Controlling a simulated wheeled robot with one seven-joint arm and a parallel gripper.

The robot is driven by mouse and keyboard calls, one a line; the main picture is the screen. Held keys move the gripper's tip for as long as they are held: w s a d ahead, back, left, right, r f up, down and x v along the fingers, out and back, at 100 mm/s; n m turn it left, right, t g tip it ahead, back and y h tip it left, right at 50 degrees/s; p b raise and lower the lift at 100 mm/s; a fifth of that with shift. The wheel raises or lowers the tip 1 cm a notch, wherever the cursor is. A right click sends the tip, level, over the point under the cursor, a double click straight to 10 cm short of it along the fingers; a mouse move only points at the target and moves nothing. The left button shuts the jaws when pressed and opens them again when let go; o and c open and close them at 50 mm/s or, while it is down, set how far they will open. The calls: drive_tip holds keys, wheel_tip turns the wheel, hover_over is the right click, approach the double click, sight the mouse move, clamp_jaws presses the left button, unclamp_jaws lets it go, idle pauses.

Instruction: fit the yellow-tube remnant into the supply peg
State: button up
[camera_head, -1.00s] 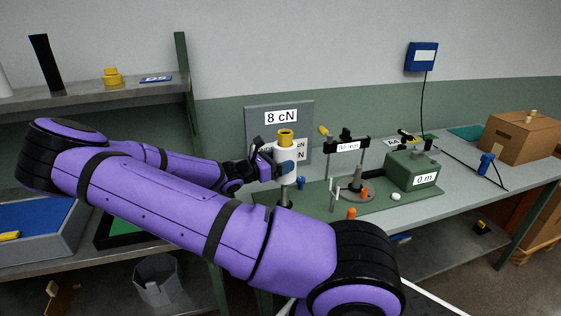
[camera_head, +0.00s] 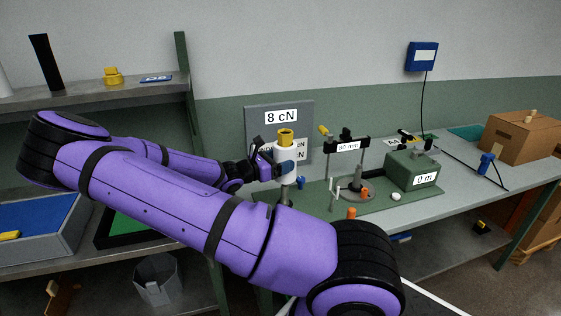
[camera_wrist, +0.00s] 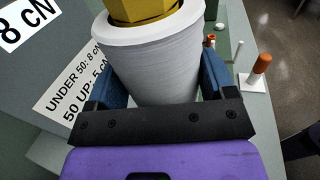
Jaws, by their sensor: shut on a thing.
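The yellow-tube remnant is a white yarn package (camera_head: 285,153) with a yellow tube (camera_head: 286,136) sticking out of its top. It stands upright in my gripper (camera_head: 284,168). In the wrist view the blue fingers of my gripper (camera_wrist: 160,85) press on both sides of the white yarn (camera_wrist: 155,60), with the yellow tube (camera_wrist: 145,10) at the top edge. A grey post (camera_head: 284,194), which looks like the supply peg, shows directly below the package. Whether its tip is inside the tube I cannot tell. The tube's lower end is hidden.
A grey board (camera_head: 253,130) with an "8 cN" label stands behind the package. A cardboard box (camera_head: 522,140) sits at the far right.

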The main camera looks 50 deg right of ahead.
drive_tip(key=shift+f, duration=5.55)
drive_tip(key=o, duration=0.9)
drive_tip(key=v, duration=1.1)
